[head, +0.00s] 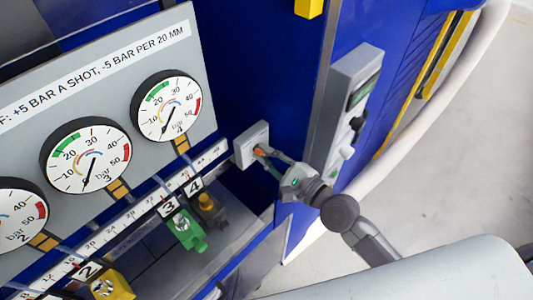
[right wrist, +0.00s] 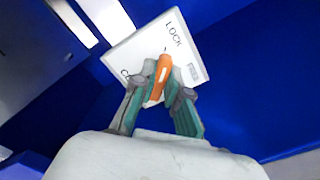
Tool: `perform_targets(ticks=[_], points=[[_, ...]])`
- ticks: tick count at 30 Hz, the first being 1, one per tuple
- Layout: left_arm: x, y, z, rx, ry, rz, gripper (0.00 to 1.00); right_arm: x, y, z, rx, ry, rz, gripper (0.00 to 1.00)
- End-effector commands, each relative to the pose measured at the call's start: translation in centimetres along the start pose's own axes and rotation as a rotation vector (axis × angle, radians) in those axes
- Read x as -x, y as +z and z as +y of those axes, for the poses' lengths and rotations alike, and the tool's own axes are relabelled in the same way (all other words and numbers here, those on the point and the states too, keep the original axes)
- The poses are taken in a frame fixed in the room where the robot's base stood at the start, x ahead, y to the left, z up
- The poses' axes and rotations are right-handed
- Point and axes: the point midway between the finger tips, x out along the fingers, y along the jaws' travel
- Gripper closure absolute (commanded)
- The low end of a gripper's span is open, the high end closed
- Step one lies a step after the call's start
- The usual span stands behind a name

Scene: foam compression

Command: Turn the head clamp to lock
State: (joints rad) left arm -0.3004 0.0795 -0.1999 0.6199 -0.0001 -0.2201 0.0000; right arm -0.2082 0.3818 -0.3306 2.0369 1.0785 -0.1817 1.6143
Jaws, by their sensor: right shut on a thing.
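The head clamp is an orange handle (right wrist: 161,77) on a white plate (right wrist: 183,49) with the word LOCK and other partly hidden lettering. In the head view the plate (head: 246,147) is on the blue machine wall, right of the gauges, and the orange handle (head: 261,152) shows at its right side. My right gripper (right wrist: 159,90) is shut on the orange handle, with a teal finger on each side. In the head view my right gripper (head: 267,157) reaches the plate from the right. The handle points between the lettering, toward neither word clearly. My left gripper is not in view.
Round gauges (head: 88,157) sit on a grey panel at left, above a numbered scale. Green (head: 187,229) and yellow (head: 112,286) valve-like parts stand below. A grey control box (head: 345,110) with knobs is right of the plate. Open floor (head: 470,150) lies at right.

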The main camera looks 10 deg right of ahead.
Motion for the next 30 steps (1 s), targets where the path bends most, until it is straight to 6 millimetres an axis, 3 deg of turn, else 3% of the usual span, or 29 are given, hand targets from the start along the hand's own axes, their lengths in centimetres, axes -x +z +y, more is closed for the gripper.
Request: perform_targets(ticks=[20,21,25,30], points=[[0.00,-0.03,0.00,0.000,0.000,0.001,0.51,-0.02,0.06,-0.03,0.063,-0.001,-0.001,1.00],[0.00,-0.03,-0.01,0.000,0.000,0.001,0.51,-0.02,0.06,-0.03,0.063,-0.001,-0.001,0.82],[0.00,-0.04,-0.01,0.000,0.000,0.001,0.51,-0.02,0.04,-0.02,0.062,0.000,-0.001,0.61],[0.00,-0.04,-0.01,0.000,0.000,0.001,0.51,-0.01,0.02,0.00,0.061,0.000,0.000,0.61]])
